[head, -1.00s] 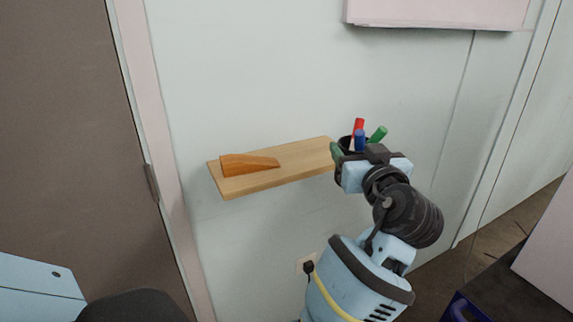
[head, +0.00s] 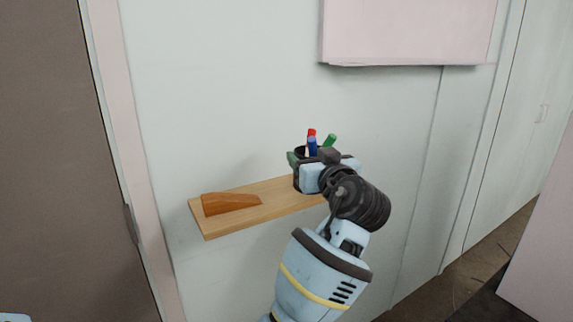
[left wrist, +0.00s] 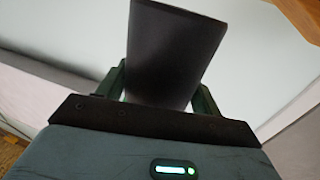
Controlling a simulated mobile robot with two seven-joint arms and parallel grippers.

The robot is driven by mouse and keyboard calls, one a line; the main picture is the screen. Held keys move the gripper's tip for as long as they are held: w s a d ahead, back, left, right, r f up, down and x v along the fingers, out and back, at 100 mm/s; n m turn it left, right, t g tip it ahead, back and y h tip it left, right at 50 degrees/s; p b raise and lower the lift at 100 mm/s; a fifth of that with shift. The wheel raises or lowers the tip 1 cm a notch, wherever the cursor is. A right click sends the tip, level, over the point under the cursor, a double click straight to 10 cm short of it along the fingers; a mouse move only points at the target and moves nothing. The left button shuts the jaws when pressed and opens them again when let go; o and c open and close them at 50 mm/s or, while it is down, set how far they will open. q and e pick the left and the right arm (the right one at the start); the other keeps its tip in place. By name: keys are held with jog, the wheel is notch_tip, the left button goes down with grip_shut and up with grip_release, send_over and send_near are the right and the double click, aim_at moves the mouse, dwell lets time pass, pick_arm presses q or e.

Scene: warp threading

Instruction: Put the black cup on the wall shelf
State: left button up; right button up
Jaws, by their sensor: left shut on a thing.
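The black cup (head: 297,179) holds red, blue and green markers and looks upright. My left gripper (head: 300,163) is shut on it. In the left wrist view the dark cup (left wrist: 175,50) sits between the two green fingers of the left gripper (left wrist: 165,85). The wooden wall shelf (head: 240,216) is fixed to the wall. The cup overlaps the right part of the shelf in the head view. My gripper and wrist hide part of the cup and the shelf's right end. I cannot tell whether the cup's base touches the shelf. My right gripper is not in view.
An orange-brown wooden wedge (head: 230,203) lies on the left part of the shelf. The shelf between the wedge and the cup is clear. A pale pink panel (head: 408,30) hangs on the wall above right. A brown door (head: 50,160) stands at the left.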

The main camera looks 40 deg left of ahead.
pick_arm(q)
jog(key=shift+w+a+f+p, duration=0.2)
jog(key=shift+w+a+f, duration=0.25)
jog(key=shift+a, duration=0.8)
jog(key=shift+w+a+f+p, duration=0.2)
jog(key=shift+a+f, duration=0.45)
jog(key=shift+a, duration=0.55)
jog(key=shift+w+a+f+p, duration=0.15)
jog(key=shift+w+a+f, duration=0.35)
jog(key=shift+a, duration=0.75)
jog(key=shift+s+f, duration=0.1)
jog(key=shift+f, duration=0.35)
jog(key=shift+f, duration=0.15)
jog(key=o, duration=1)
jog(key=shift+o, duration=0.2)
